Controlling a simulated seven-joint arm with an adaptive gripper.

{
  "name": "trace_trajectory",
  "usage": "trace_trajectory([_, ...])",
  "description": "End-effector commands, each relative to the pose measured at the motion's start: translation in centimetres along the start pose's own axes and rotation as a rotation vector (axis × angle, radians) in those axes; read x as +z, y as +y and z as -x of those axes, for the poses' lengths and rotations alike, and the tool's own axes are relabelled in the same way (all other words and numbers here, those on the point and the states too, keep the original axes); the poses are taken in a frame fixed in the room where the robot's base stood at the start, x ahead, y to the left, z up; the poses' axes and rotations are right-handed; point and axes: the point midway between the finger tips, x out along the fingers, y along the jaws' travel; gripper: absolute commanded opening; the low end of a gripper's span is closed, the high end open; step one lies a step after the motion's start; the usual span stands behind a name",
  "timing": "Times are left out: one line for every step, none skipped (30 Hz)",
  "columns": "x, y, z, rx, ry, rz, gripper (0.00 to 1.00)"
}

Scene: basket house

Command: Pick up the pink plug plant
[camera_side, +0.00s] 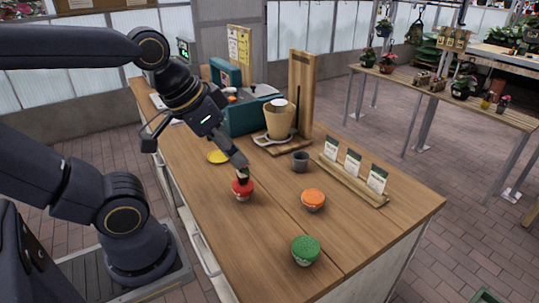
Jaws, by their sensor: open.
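My gripper (242,175) points down at a small pot with a red top (242,188) on the wooden counter. Its fingertips are at or just above the red top; I cannot tell whether they touch it. The jaws look small and dark here and are open. The red top is the closest colour to pink among the small pots; no plainly pink plant shows. A pot with an orange top (313,199) stands to its right, and a pot with a green top (305,249) stands nearer the front.
A yellow round item (217,156) lies behind the gripper. A grey cup (300,161) and a wooden rack with seed packets (352,181) stand to the right. A teal box (240,117) and a wooden stand (301,95) are at the back. The counter's front left is clear.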

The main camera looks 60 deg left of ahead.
Motion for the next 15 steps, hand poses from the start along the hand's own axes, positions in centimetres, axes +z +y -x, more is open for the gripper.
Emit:
trace_trajectory([0.00, 0.00, 0.00, 0.000, 0.000, 0.000, 0.54])
trace_trajectory([0.00, 0.00, 0.00, 0.000, 0.000, 0.000, 0.55])
trace_trajectory([0.00, 0.00, 0.00, 0.000, 0.000, 0.000, 0.59])
trace_trajectory([0.00, 0.00, 0.00, 0.000, 0.000, 0.000, 0.60])
trace_trajectory([0.00, 0.00, 0.00, 0.000, 0.000, 0.000, 0.60])
trace_trajectory([0.00, 0.00, 0.00, 0.000, 0.000, 0.000, 0.60])
trace_trajectory([0.00, 0.00, 0.00, 0.000, 0.000, 0.000, 0.60])
trace_trajectory([0.00, 0.00, 0.00, 0.000, 0.000, 0.000, 0.60])
trace_trajectory([0.00, 0.00, 0.00, 0.000, 0.000, 0.000, 0.60])
trace_trajectory([0.00, 0.00, 0.00, 0.000, 0.000, 0.000, 0.60])
trace_trajectory([0.00, 0.00, 0.00, 0.000, 0.000, 0.000, 0.60])
trace_trajectory([0.12, -0.03, 0.00, -0.001, -0.006, -0.004, 0.60])
trace_trajectory([0.20, -0.14, 0.12, -0.006, -0.013, -0.012, 0.60])
trace_trajectory([-0.11, -0.38, 0.55, -0.016, -0.013, -0.023, 0.60])
trace_trajectory([-0.70, -0.79, 0.94, -0.031, -0.025, -0.036, 0.60])
